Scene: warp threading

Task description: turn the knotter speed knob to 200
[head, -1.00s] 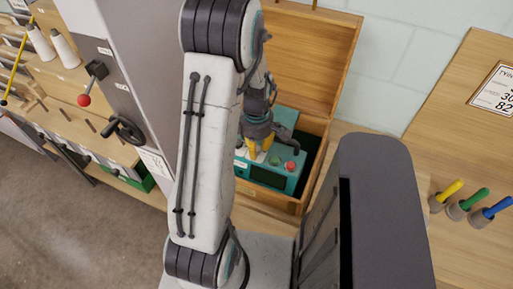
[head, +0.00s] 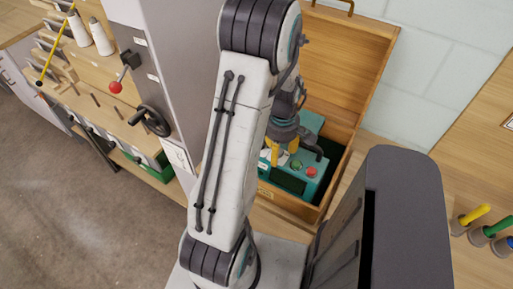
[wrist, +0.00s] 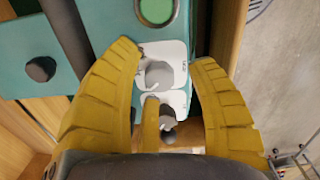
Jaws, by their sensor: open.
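The teal machine (head: 287,181) sits in an open wooden box, with a green and a red button on its face. In the wrist view, two grey knobs sit on white labelled plates below a green button (wrist: 157,10). The upper knob (wrist: 158,75) lies between my gripper's yellow fingers (wrist: 165,56); the lower knob (wrist: 168,116) is partly hidden by the middle finger. The label lettering is too small to read, so I cannot tell which is the speed knob. My gripper is open, with gaps beside the upper knob. In the head view my gripper (head: 283,152) is over the machine's left part.
The wooden box (head: 343,75) has its lid raised behind the machine, and its walls stand close around it. Coloured-handled tools (head: 480,232) stand at right.

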